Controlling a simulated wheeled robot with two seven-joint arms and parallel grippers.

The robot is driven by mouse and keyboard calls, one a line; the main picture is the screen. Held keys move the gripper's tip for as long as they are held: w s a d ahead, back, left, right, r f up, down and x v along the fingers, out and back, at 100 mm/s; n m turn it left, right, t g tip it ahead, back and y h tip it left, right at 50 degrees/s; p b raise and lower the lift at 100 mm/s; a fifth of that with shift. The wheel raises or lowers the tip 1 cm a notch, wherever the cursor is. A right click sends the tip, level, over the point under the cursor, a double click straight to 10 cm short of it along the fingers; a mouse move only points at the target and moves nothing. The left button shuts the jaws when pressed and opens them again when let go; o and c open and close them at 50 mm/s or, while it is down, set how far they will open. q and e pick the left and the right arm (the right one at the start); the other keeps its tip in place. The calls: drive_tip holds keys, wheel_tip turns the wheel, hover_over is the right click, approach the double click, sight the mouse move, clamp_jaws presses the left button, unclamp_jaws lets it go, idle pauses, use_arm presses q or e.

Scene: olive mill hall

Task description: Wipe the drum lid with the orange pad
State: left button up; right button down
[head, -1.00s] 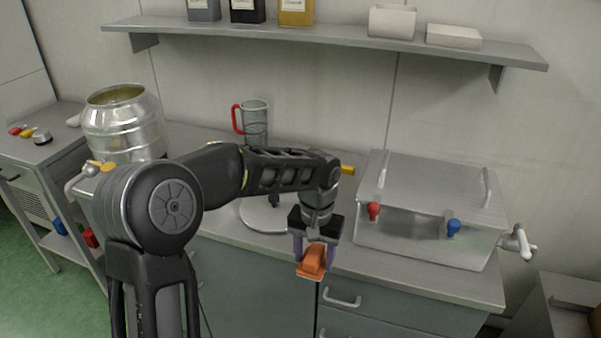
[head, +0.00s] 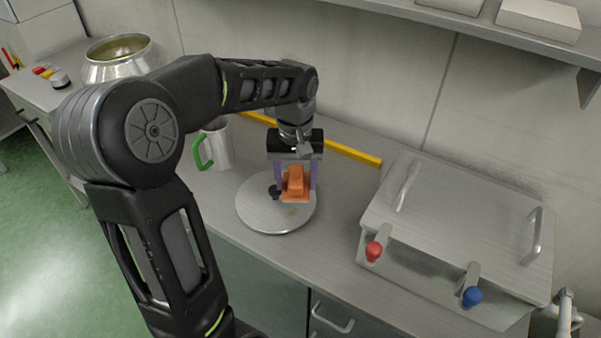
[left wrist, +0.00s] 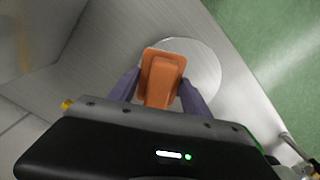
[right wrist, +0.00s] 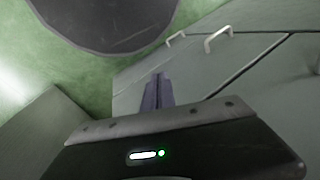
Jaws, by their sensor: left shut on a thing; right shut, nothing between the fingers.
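The drum lid (head: 258,217) is a round pale grey disc lying on the counter, with a dark knob (head: 274,192) and a small brownish mark near its right side. My left gripper (head: 295,190) points down over the lid's right back part and is shut on the orange pad (head: 295,183). In the left wrist view the pad (left wrist: 162,78) sits between the two purple fingers, with the lid (left wrist: 205,72) beneath and beside it. I cannot tell whether the pad touches the lid. My right gripper (right wrist: 157,92) is shut and empty, low beside the drawer fronts.
A green-handled mug (head: 217,146) stands behind the lid to the left. A yellow bar (head: 350,153) lies along the back. A steel box (head: 455,230) with red and blue knobs fills the right. An open metal drum (head: 117,68) stands at far left.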

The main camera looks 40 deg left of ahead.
sight(286, 221)
use_arm(q)
drive_tip(key=shift+w+f+b, duration=0.15)
drive_tip(key=shift+f+b, duration=0.15)
drive_tip(key=shift+f, duration=0.05)
wheel_tip(286, 221, down, 3)
drive_tip(key=shift+f+b, duration=0.1)
drive_tip(key=shift+b, duration=1.15)
drive_tip(key=shift+f+b, duration=0.9)
drive_tip(key=shift+f, duration=0.2)
drive_tip(key=shift+f+b, duration=0.65)
drive_tip(key=shift+f, duration=0.35)
drive_tip(key=shift+s+r, duration=0.15)
drive_tip(key=shift+s, duration=1.9)
